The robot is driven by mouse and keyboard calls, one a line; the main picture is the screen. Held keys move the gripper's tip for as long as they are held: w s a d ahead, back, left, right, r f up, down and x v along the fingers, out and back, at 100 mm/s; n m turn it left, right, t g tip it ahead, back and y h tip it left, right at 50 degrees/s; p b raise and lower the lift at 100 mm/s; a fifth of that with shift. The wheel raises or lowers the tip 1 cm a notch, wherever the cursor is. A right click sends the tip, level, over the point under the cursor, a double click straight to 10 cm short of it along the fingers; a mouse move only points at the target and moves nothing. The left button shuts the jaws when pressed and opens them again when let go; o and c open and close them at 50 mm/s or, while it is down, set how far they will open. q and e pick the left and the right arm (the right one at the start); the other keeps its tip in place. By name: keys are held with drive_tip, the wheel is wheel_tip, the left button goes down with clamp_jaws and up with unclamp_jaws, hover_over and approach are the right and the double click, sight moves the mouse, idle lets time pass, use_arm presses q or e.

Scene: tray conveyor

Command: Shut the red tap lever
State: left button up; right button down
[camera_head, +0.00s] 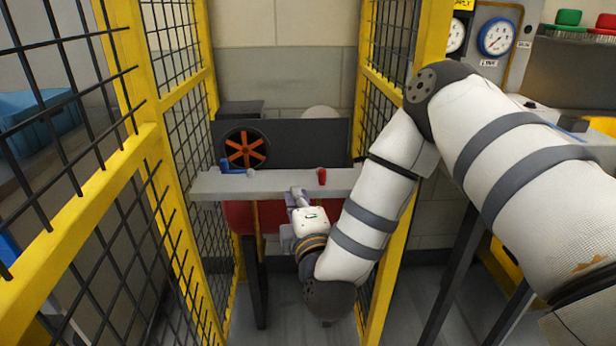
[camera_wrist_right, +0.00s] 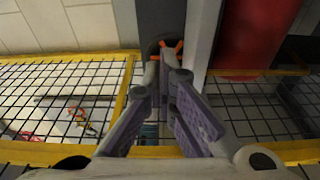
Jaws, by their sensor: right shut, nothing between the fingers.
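The red tap lever (camera_head: 322,177) stands upright at the right part of a light grey ledge (camera_head: 270,183) in the head view. It is small there, and I cannot make it out in the right wrist view. My right gripper (camera_head: 298,191) is at the front edge of the ledge, a little left of the red lever and apart from it. In the right wrist view the fingers (camera_wrist_right: 170,58) come together at the tips, with nothing held between them. My left gripper is not in view.
A blue lever (camera_head: 234,171) lies along the ledge at left, before an orange handwheel (camera_head: 246,148) on a dark panel (camera_head: 305,142). A red rounded body (camera_head: 240,215) is below. Yellow mesh fences (camera_head: 150,140) stand on both sides, with my right arm close by the right one.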

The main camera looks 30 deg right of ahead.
sight(321, 172)
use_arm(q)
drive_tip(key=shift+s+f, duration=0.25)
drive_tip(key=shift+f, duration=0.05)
use_arm(e)
drive_tip(key=w+d, duration=0.5)
drive_tip(key=d, duration=0.1)
drive_tip(key=shift+w, duration=0.25)
drive_tip(key=shift+d, duration=0.1)
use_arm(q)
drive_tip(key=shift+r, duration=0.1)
use_arm(e)
drive_tip(key=shift+w, duration=0.1)
